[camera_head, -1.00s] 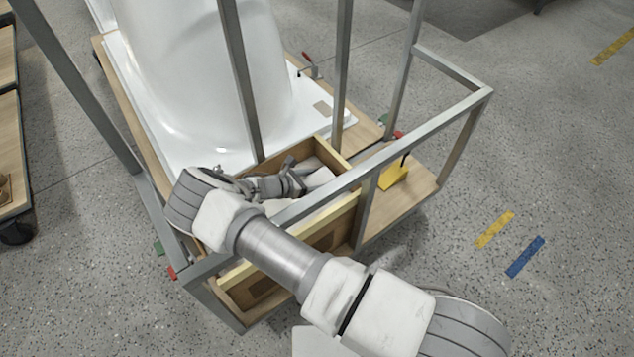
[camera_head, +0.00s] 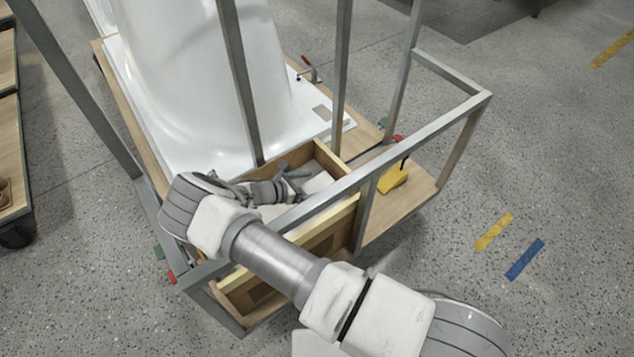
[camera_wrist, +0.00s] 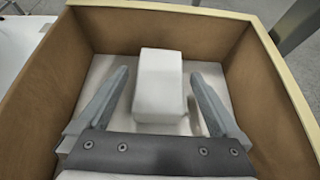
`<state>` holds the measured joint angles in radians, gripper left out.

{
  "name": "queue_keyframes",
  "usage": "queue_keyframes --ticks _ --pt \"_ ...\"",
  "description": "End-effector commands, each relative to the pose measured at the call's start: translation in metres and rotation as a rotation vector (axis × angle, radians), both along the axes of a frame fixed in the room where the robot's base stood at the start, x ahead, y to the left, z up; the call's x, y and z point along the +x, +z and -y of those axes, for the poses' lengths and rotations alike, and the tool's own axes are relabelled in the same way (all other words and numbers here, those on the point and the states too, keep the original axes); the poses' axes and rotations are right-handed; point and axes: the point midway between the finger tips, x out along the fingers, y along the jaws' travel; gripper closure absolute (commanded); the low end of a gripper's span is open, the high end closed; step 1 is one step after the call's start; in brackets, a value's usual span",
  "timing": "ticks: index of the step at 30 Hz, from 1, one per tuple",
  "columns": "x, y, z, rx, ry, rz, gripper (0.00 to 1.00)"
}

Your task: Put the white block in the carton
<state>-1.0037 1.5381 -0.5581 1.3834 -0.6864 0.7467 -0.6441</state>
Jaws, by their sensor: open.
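The white block (camera_wrist: 159,85) sits on the white floor of an open wooden box (camera_wrist: 205,15) with brown inner walls and a pale rim. My gripper (camera_wrist: 159,74) is open, with one finger on each side of the block and a gap visible on both sides. It holds nothing. In the head view my gripper (camera_head: 291,183) reaches down into the same box (camera_head: 328,158), and a white surface shows beside the fingers; I cannot tell whether it is the block or the floor. I cannot identify a separate carton with certainty.
Grey metal posts and a rail (camera_head: 330,205) stand close around the box and my arm. A white tub shell (camera_head: 205,75) lies behind it. A yellow object (camera_head: 393,178) stands to the right. A small brown object (camera_head: 5,193) sits on a shelf cart at the left edge.

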Motion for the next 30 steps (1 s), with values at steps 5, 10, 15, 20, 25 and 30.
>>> queue_keyframes --ticks 5,10,15,20,25,30 --pt "-0.020 0.023 -0.031 0.002 0.003 0.000 0.00" --pt "-0.036 0.038 -0.056 0.001 0.002 0.000 0.00" --pt "-0.046 0.047 -0.070 0.001 0.000 0.000 0.00" --pt "-0.049 0.049 -0.075 0.000 0.000 0.000 0.00" --pt "-0.047 0.055 -0.073 0.020 -0.023 0.006 0.00" --pt "-0.043 0.091 -0.062 0.130 -0.156 0.036 0.00"
